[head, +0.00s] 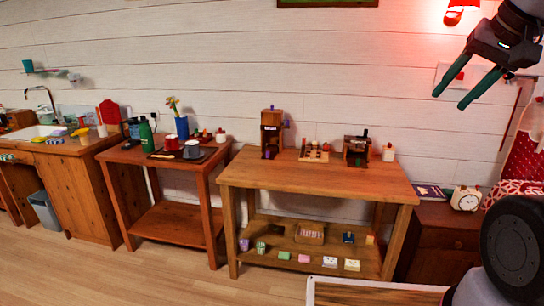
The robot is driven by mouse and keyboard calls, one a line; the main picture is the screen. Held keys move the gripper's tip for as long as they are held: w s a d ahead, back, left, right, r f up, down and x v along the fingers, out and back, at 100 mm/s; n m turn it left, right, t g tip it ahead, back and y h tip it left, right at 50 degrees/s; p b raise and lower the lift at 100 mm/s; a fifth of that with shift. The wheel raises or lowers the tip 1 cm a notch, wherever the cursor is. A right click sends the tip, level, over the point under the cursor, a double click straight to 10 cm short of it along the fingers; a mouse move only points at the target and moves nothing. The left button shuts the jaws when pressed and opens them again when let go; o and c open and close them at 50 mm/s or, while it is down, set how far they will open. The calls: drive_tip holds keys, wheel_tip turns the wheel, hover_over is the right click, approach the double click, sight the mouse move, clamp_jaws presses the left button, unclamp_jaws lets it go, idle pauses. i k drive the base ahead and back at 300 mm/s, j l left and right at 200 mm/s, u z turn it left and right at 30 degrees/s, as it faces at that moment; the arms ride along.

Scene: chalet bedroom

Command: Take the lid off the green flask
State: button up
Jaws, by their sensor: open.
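The green flask (146,136) stands upright on the small side table (133,157) at the left, with a dark lid on its top. A red mug (172,143) and a grey mug (193,150) stand to its right on a dark tray. My gripper (449,100) is at the upper right, with its two green fingers spread apart and nothing between them. It is far from the flask, in the air near the wall.
A larger wooden table (325,180) with small wooden items stands in the middle. A sink counter (70,150) is at the left. A nightstand (440,225) with a clock (466,199) stands at the right. Wooden floor (170,285) is open in front of the side table.

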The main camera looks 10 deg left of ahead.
sight(143, 118)
drive_tip(key=i+u, duration=0.45)
drive_tip(key=i+l+u, duration=0.1)
drive_tip(key=i+u, duration=0.35)
drive_tip(key=i+j+u, duration=0.1)
drive_tip(key=u, duration=0.3)
drive_tip(key=i+u, duration=0.55)
drive_tip(key=u, duration=0.3)
drive_tip(key=i+u, duration=0.2)
drive_tip(key=i, duration=0.65)
drive_tip(key=i+z, duration=0.35)
drive_tip(key=i, duration=0.25)
drive_tip(key=i+j+z, duration=0.35)
drive_tip(key=i, duration=0.25)
drive_tip(key=l, duration=0.1)
